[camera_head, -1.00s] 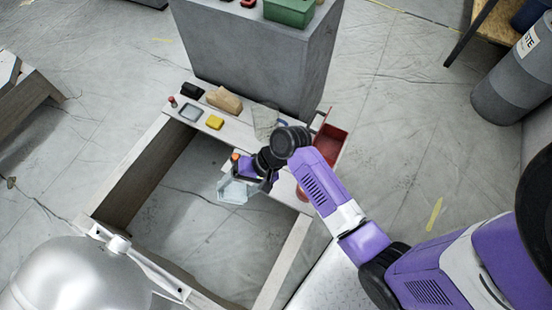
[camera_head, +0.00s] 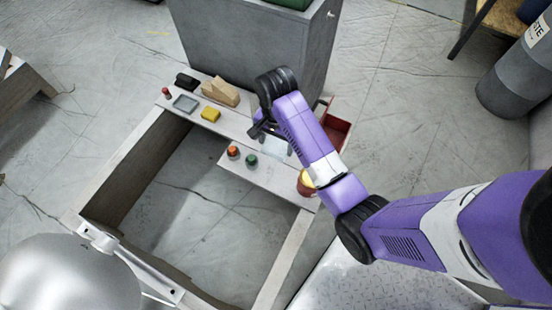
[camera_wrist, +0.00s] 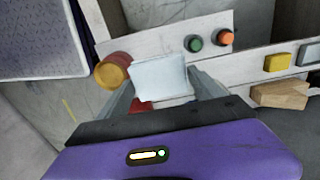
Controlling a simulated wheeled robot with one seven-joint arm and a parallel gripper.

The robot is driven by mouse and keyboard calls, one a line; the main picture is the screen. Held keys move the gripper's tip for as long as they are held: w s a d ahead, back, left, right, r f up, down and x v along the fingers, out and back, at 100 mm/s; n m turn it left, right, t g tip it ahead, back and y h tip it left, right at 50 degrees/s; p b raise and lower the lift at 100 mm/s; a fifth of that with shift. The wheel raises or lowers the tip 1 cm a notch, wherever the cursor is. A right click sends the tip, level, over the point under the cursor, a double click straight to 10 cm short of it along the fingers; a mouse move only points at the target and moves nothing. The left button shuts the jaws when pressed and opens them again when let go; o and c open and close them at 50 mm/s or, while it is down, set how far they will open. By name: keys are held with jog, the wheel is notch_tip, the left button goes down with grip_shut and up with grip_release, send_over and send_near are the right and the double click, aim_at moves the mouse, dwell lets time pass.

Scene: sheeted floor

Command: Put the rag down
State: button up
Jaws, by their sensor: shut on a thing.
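The rag (camera_head: 273,147) is a pale blue-white cloth, partly hidden behind my arm in the head view. In the wrist view the rag (camera_wrist: 160,78) shows as a flat, light square between my gripper's fingers. My gripper (camera_wrist: 165,92) is shut on the rag. In the head view my gripper (camera_head: 262,131) is mostly covered by my wrist, above the white planks. Whether the rag touches a plank is hard to tell.
A short white plank (camera_head: 265,178) carries an orange button (camera_head: 233,153) and a green button (camera_head: 251,160). A yellow-topped red can (camera_head: 306,182) stands at its right. A yellow block (camera_head: 210,114), wooden blocks (camera_head: 220,92) and a grey tray (camera_head: 186,103) lie left. A red bin (camera_head: 338,133) is right.

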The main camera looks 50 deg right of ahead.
notch_tip(320, 180, down, 19)
jog(key=b, duration=0.6)
jog(key=o, duration=1.5)
jog(key=shift+f+b, duration=0.25)
jog(key=shift+b, duration=0.25)
notch_tip(320, 180, up, 8)
jog(key=p, duration=0.4)
jog(key=shift+s+a, duration=0.3)
